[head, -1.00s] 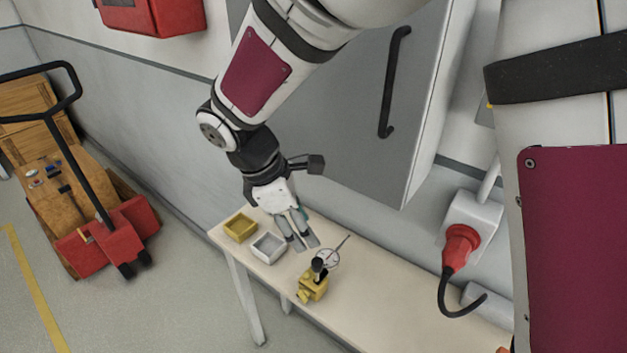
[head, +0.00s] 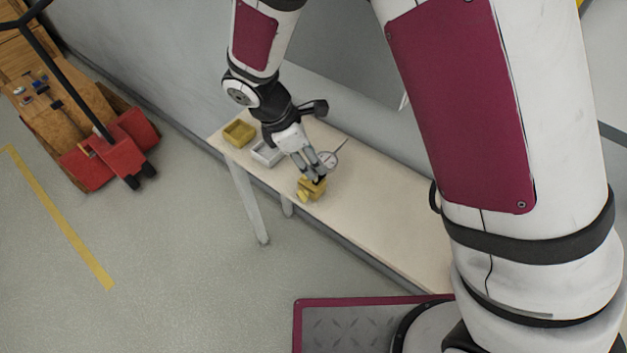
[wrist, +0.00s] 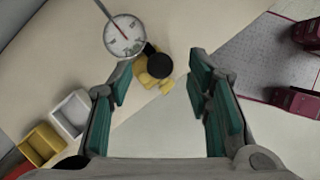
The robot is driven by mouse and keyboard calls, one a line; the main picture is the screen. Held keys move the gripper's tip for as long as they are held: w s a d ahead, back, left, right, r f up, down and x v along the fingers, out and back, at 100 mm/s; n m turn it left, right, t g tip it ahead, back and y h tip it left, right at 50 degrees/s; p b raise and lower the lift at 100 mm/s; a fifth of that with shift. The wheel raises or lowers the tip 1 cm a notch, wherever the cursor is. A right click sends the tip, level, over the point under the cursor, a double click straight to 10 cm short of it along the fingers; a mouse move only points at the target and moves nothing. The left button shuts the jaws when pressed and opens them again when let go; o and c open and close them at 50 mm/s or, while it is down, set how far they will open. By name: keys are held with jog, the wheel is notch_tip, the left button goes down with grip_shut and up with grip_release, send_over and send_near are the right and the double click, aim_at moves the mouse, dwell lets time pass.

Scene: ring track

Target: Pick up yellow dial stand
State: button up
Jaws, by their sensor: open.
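The yellow dial stand (head: 308,191) stands on the narrow table, near its front edge. Its round white dial (wrist: 125,37) and black knob (wrist: 160,66) show in the wrist view, with the yellow base (wrist: 146,76) partly hidden under the knob. My gripper (head: 319,172) is open just above the stand, and its fingers hide part of it in the head view. In the wrist view my gripper (wrist: 162,90) has its teal pads apart, with the stand beyond the fingertips and nearer the left finger. Nothing is between the pads.
A yellow bin (head: 239,133) and a white bin (head: 267,153) sit at the table's far left end. The table (head: 375,215) is bare to the right of the stand. A wall runs behind it. A red cart (head: 112,153) stands on the floor at left.

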jog(key=shift+x, duration=1.7)
jog(key=shift+a, duration=0.1)
grip_shut()
